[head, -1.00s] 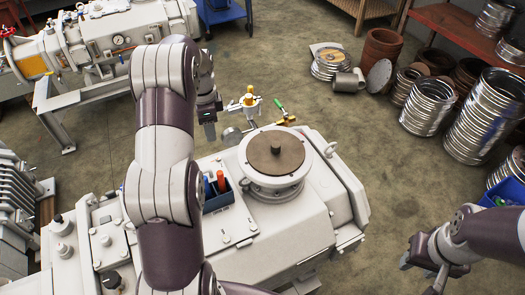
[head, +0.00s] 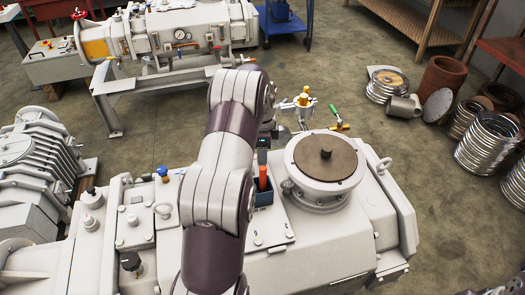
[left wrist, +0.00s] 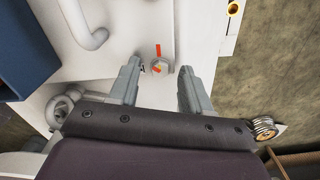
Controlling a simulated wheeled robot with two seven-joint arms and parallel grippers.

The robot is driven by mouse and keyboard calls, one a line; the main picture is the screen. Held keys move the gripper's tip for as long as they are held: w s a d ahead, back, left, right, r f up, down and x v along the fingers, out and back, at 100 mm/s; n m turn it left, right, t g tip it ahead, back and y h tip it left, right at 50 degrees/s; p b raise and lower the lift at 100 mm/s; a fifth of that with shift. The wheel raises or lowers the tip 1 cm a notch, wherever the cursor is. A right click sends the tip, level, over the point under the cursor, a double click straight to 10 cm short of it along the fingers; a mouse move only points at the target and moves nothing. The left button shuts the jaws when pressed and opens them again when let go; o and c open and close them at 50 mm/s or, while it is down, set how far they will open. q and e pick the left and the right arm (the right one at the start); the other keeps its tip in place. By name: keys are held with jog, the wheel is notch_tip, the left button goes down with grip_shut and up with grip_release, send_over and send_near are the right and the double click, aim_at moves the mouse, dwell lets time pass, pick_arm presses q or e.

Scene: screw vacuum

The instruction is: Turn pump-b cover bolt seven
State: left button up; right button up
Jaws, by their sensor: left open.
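A bolt head (left wrist: 160,66) with a red mark and a pale mark shows in the left wrist view on the pump's pale surface. My left gripper (left wrist: 159,68) is open, with one fingertip on either side of the bolt in the picture. Whether the fingers are down around the bolt or still above it cannot be told. In the head view my left gripper (head: 263,150) is mostly hidden behind my own arm, left of the round brown-topped flange (head: 326,160) on the pump body (head: 330,240). The bolt is hidden there. My right gripper is out of view.
A blue holder (head: 263,196) with an orange-handled tool stands on the pump beside my left arm. A brass-topped fitting (head: 304,100) and a green-handled valve (head: 336,118) rise behind the flange. A lifting ring (left wrist: 62,106) lies near the left finger.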

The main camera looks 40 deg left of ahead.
pick_arm(q)
grip_shut()
jog(key=shift+n, duration=0.3)
